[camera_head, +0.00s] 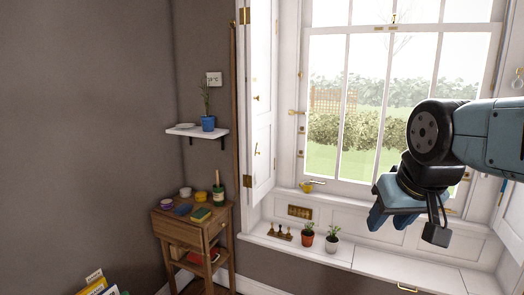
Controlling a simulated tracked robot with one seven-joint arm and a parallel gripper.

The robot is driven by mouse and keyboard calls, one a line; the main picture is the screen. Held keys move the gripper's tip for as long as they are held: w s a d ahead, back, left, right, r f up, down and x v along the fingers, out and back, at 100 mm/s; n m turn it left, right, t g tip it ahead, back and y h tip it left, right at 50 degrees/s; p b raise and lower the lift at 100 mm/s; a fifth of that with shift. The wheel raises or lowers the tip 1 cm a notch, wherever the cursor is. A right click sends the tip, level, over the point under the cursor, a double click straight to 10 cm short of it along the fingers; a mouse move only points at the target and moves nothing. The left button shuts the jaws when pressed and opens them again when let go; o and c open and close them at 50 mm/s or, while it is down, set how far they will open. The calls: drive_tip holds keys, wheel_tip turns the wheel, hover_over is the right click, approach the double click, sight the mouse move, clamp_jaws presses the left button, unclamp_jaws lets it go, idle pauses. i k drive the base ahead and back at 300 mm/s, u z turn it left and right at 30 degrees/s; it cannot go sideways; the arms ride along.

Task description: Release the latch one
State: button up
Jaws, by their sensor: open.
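I cannot tell which fitting is latch one. A brass latch (297,112) is on the left side of the window frame. A small brass catch (393,18) sits on the sash rail higher up. Another brass fitting (257,150) is on the folded white shutter (262,95) at the left. My gripper (378,218) is open at the right, in front of the window's lower part, with its blue fingers pointing down and left. It appears empty and apart from these fittings. My arm hides part of the window's right side.
A white window ledge (345,257) carries two small potted plants (307,236) (332,240) and a little brown stand (279,232). A yellow cup (307,187) is on the sill. A wooden side table (192,232) and wall shelf (190,131) stand left.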

sight(260, 15)
drive_tip(key=u, duration=0.25)
drive_tip(key=i, duration=0.85)
drive_tip(key=u, duration=0.5)
drive_tip(key=k, duration=0.8)
drive_tip(key=u, duration=0.2)
drive_tip(key=i, duration=0.8)
drive_tip(key=z, duration=0.1)
